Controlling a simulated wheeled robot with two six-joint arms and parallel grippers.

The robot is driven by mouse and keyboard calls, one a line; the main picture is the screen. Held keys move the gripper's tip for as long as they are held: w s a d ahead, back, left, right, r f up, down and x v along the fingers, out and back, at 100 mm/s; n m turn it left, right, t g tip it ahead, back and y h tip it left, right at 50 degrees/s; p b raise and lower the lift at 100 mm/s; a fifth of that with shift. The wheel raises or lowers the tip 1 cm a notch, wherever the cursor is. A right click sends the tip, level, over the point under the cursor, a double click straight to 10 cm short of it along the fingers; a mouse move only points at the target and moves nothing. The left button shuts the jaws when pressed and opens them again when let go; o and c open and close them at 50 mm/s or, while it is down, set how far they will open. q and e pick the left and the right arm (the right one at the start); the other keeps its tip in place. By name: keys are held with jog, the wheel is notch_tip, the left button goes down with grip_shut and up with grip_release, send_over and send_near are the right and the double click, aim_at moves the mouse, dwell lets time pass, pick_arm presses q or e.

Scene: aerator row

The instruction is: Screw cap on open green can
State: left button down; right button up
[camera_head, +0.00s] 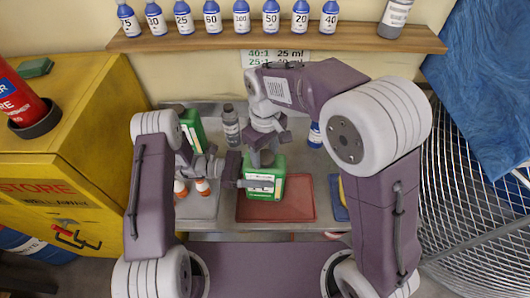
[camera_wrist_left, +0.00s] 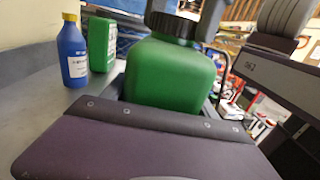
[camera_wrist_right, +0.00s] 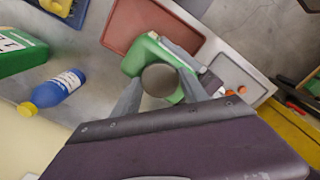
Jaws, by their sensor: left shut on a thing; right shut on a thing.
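The green can (camera_head: 266,188) stands upright on the red tray (camera_head: 302,207), with a white label on its front. Its green body (camera_wrist_left: 170,72) fills the middle of the left wrist view. A black ribbed cap (camera_wrist_left: 172,24) sits at the can's neck; I cannot tell how tightly it is seated. My left gripper (camera_head: 240,172) is shut on the can's body from the left side. My right gripper (camera_head: 265,143) comes down from above, shut on the cap. In the right wrist view the round cap top (camera_wrist_right: 159,80) is between the two fingers, over the can (camera_wrist_right: 140,57).
Another green can (camera_head: 193,128), a grey bottle (camera_head: 231,126) and a blue bottle (camera_head: 314,135) stand behind. Small orange-and-white bottles (camera_head: 202,187) are on a pale tray at left. A wooden shelf (camera_head: 280,41) with several blue bottles runs above. A yellow cabinet (camera_head: 75,135) is at left.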

jog(key=o, duration=1.6)
jog(key=shift+o, duration=0.2)
notch_tip(320, 180, up, 12)
pick_arm(q)
jog(key=shift+c, duration=0.8)
grip_release()
jog(key=shift+a, duration=0.1)
